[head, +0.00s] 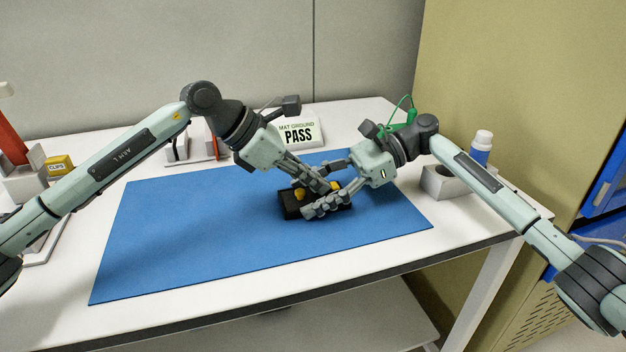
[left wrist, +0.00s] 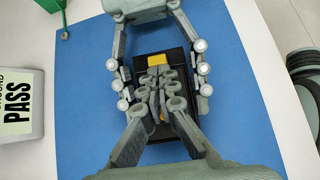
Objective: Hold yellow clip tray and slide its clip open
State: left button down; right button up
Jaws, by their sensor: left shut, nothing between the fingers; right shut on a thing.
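A black tray (head: 291,207) with yellow parts lies on the blue mat, right of its middle. In the left wrist view the tray (left wrist: 151,131) shows with a yellow piece (left wrist: 157,60) near its far end. My right gripper (head: 325,190) is shut on the tray, with a finger along each long side; in the left wrist view these fingers stand left and right of it. My left gripper (head: 322,185) is shut and empty, its fingertips over the middle of the tray by the yellow clip (head: 300,193). The fingers hide much of the clip, and I cannot tell whether they touch it.
The blue mat (head: 180,230) is otherwise clear. A MAT GROUND PASS sign (head: 298,133) stands behind it. A grey holder (head: 440,183) and a white-capped blue bottle (head: 481,148) are at the right. A yellow CLIPS box (head: 60,166) is at the left.

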pick_arm(q)
jog(key=shift+w+d, duration=0.2)
jog(key=shift+d, duration=0.75)
jog(key=shift+a+r, duration=0.1)
jog(key=shift+a, duration=0.05)
jog(key=v, duration=1)
pick_arm(e)
jog(key=o, duration=1.3)
